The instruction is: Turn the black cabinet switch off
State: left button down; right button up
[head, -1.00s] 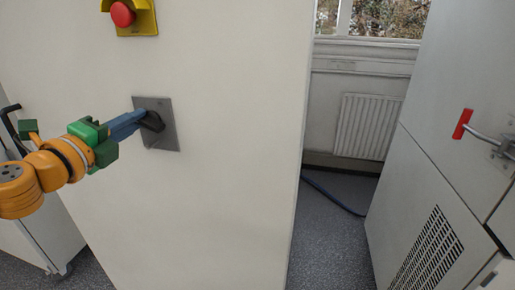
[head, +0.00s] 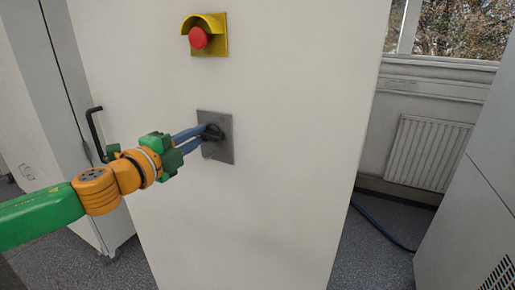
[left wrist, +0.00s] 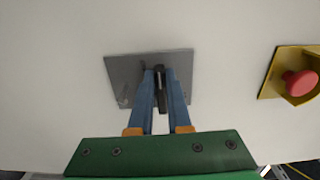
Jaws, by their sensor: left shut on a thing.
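The black switch (head: 213,132) sits on a square grey metal plate (head: 218,152) on the pale cabinet front (head: 270,190). My left gripper (head: 204,134) reaches it from the left, with its blue fingers around the switch. In the left wrist view the black switch (left wrist: 160,88) lies between the two fingers (left wrist: 160,100), in front of the grey plate (left wrist: 125,72). The fingers partly hide the switch, and I cannot tell its exact turn angle. My right gripper is not in view.
A red emergency button (head: 198,38) in a yellow housing (head: 221,36) is above the switch plate. A black door handle (head: 95,132) sticks out at the left. A radiator (head: 428,152) and a blue hose (head: 382,226) are beyond the cabinet's right edge.

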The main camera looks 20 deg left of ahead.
pick_arm(q)
jog(key=c, duration=0.9)
grip_release()
jog(key=shift+o, duration=0.2)
jog(key=shift+s+f+b, duration=0.1)
jog(key=shift+s+b, duration=0.05)
jog(key=shift+b, duration=0.2)
jog(key=s+b, duration=0.5)
jog(key=s, duration=0.6)
jog(key=shift+s+a+b, duration=0.3)
jog(key=shift+a, duration=0.15)
